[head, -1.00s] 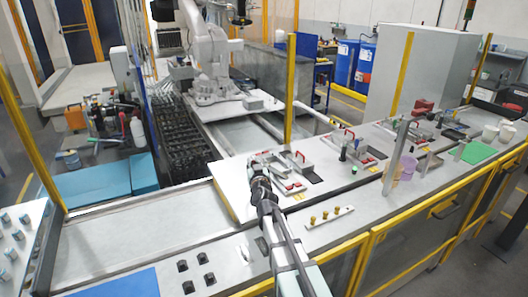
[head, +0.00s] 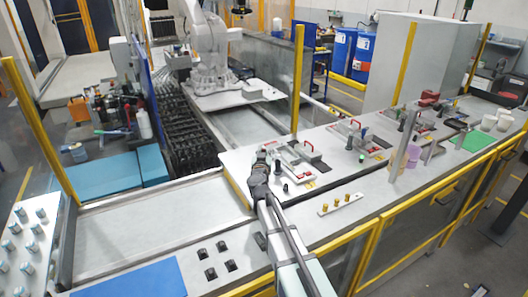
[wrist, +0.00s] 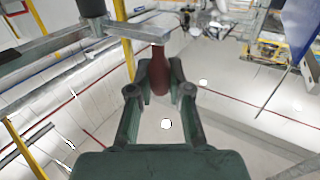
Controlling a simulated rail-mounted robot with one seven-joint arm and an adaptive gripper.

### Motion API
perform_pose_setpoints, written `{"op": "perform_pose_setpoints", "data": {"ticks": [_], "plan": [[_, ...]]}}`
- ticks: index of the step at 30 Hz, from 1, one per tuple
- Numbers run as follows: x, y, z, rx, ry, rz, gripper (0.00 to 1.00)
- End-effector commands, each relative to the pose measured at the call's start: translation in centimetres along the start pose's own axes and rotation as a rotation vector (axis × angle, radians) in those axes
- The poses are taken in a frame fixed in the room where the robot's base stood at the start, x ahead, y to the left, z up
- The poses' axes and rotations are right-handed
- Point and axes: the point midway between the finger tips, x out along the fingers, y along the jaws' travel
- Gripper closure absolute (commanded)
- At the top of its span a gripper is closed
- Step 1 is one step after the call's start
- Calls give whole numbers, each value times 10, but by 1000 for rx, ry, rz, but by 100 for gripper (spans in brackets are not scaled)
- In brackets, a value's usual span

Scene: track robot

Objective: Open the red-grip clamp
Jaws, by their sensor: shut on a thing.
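The clamp's red grip (wrist: 159,72) stands between my gripper's fingers in the wrist view. It joins the clamp's grey metal bar (wrist: 85,42), which has a black tip (wrist: 91,8). My gripper (wrist: 160,82) is shut on the red grip near its rounded end. In the head view my gripper (head: 262,158) is at the left end of the nearest fixture on the white plate (head: 235,160). The grip itself is mostly hidden there by my gripper and arm.
Another fixture with a red handle (head: 355,123) stands farther right. A small rail with yellow knobs (head: 340,205) lies in front. A yellow post (head: 298,80) rises behind the plate. The left tabletop (head: 150,230) is largely clear.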

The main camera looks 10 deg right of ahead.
Motion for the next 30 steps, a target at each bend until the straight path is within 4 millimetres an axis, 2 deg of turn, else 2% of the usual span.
{"op": "perform_pose_setpoints", "data": {"ticks": [14,15,17,30], "plan": [[0,1,0,-1,-1,10,100],[0,1,0,0,-1,10,75],[0,1,1,0,-1,10,56],[-5,0,1,0,-1,8,56]]}}
